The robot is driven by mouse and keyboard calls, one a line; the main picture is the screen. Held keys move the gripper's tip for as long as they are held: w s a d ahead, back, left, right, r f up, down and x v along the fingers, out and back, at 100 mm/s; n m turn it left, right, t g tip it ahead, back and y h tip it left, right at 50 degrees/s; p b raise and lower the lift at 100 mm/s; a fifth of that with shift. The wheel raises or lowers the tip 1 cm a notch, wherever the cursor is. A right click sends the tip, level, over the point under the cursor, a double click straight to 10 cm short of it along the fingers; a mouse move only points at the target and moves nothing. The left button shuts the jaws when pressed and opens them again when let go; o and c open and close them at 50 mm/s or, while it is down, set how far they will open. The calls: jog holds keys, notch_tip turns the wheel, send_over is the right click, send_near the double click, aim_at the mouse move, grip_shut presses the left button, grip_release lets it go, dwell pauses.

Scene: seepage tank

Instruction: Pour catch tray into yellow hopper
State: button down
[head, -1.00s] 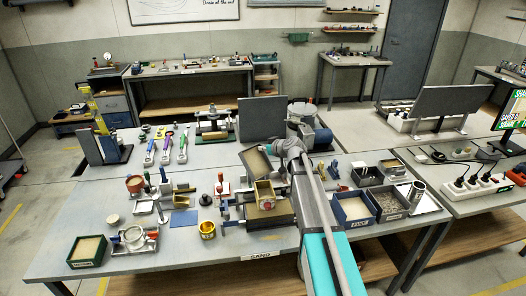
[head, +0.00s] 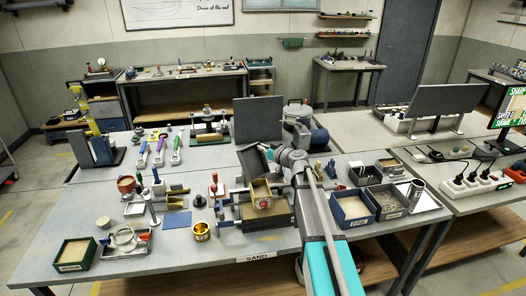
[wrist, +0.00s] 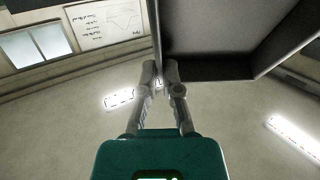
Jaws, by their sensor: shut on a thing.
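The catch tray (head: 251,161) is a dark, shallow, square tray, held steeply tilted above the table in the head view. Its dark side also fills the upper right of the wrist view (wrist: 207,28). My gripper (head: 277,155) is shut on the tray's edge; its fingers (wrist: 162,72) meet at the tray wall in the wrist view. The yellow hopper (head: 262,203) is a small open box just below the tray, above a dark box on the table. The tray appears apart from the hopper. I cannot tell whether sand is falling or left in the tray.
A blue FINE bin (head: 352,224) and a gravel-filled bin (head: 388,214) stand right of my arm. A brass cup (head: 201,231) stands left of the hopper. A green MEDIUM box (head: 73,266) is at the front left. A dark upright panel (head: 258,118) stands behind the tray.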

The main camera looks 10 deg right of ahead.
jog(key=shift+s+d+t+b, duration=0.1)
jog(key=shift+s+t+b, duration=0.1)
jog(key=shift+t+b, duration=0.2)
dwell(0.5)
